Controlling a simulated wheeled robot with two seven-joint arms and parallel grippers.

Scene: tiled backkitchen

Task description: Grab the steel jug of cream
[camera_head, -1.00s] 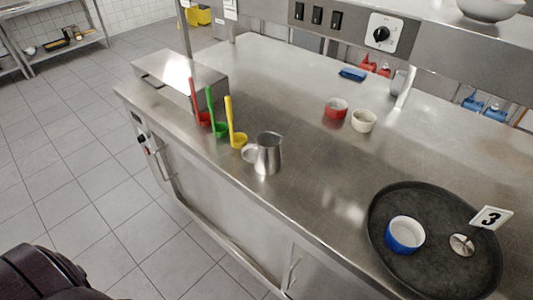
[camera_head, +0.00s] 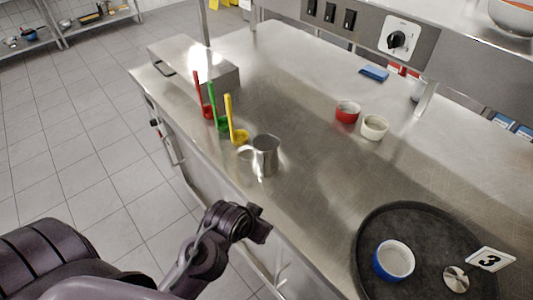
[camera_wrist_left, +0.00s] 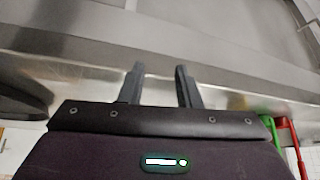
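The steel jug (camera_head: 266,157) stands upright on the steel counter near its front edge, its handle towards the left. My left gripper (camera_head: 262,224) is in front of the counter, below and nearer than the jug, apart from it. In the left wrist view its two fingers (camera_wrist_left: 160,82) are spread with nothing between them. The jug cannot be made out in that view. My right gripper is in neither view.
Red, green and yellow ladles (camera_head: 232,120) stand just left of the jug, beside a steel box (camera_head: 190,62). A black tray (camera_head: 420,218) with a blue bowl (camera_head: 394,260) and a number card (camera_head: 490,260) lies right. Red (camera_head: 347,111) and white (camera_head: 374,127) bowls stand behind.

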